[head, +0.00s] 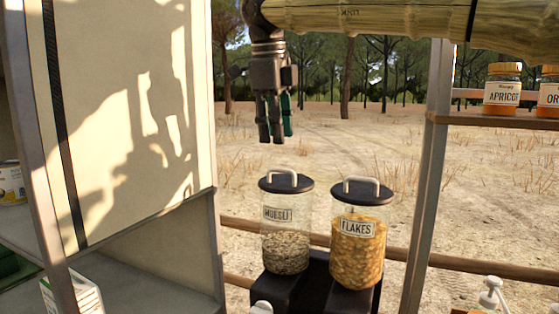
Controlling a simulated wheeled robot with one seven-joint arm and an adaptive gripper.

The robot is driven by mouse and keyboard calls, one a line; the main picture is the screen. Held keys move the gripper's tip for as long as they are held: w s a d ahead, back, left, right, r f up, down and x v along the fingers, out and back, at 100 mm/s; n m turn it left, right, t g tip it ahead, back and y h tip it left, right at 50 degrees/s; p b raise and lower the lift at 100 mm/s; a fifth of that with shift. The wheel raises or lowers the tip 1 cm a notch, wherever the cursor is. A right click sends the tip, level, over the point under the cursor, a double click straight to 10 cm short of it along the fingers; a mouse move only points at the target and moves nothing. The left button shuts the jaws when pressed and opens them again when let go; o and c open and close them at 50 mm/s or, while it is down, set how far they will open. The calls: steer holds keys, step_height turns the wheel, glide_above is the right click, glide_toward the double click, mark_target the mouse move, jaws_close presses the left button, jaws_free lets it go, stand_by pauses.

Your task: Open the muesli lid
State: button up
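The muesli dispenser (286,235) is a clear jar with a "MUESLI" label, partly filled, standing upright on a black base. Its dark lid (287,187) with a pale handle (284,175) sits on top of the jar. My gripper (274,138) points down above the muesli lid, a little to the left of the handle in the picture, and does not appear to touch it. Its fingers look close together, with nothing visible between them; the side-on angle does not show how far apart they are.
The flakes dispenser (358,247), with a similar lid (363,192), stands close on the right. A tall cabinet panel (140,110) is on the left. A metal post (428,180) and a shelf with jars (503,90) are on the right. A pump bottle (491,295) is at bottom right.

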mark_target(278, 170)
steer(key=f, duration=0.2)
steer(key=w+f, duration=0.1)
steer(key=f, duration=0.4)
steer(key=shift+w+d+f, duration=0.1)
steer(key=shift+w+d, duration=0.1)
steer(key=shift+d, duration=0.1)
steer(key=shift+c, duration=0.4)
jaws_close()
